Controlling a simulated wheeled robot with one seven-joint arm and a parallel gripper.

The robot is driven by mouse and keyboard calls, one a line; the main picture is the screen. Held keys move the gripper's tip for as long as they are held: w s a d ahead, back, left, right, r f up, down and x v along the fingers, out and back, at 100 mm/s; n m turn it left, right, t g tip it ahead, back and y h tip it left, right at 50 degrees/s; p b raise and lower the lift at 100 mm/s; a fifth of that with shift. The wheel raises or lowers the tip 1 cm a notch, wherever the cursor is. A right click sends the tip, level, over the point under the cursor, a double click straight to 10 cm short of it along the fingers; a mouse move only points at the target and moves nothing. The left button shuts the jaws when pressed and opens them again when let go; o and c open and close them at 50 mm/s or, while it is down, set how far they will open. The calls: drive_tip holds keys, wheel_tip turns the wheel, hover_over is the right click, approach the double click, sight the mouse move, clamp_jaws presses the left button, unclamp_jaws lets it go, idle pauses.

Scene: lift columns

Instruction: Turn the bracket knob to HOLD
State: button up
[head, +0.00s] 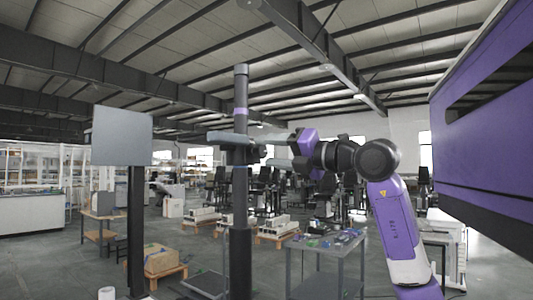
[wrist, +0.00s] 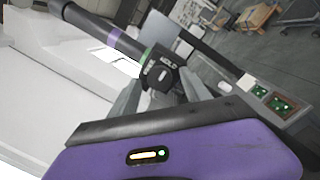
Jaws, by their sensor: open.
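The dark bracket knob (wrist: 160,77) sits on the dark column (wrist: 95,25), near a green ring, in the wrist view. White lettering that looks like HOLD is on its upper right, and another label, too small to read surely, is on its left. Which mark the knob points at I cannot tell. In the head view the column (head: 240,190) stands upright, with the bracket (head: 240,148) partway up. My gripper (wrist: 163,92) is open, its grey fingers on either side of the knob; contact is not clear. In the head view my gripper (head: 277,150) reaches the bracket from the right.
A grey panel on a post (head: 121,136) stands left of the column. A grey table (head: 328,245) with small items stands below my arm. A large purple cabinet (head: 490,120) is at the right. A grey box with green-lit parts (wrist: 272,98) shows at the wrist view's right.

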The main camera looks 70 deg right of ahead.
drive_tip(key=v, duration=0.6)
drive_tip(key=shift+s+b, duration=0.25)
drive_tip(key=shift+b, duration=0.2)
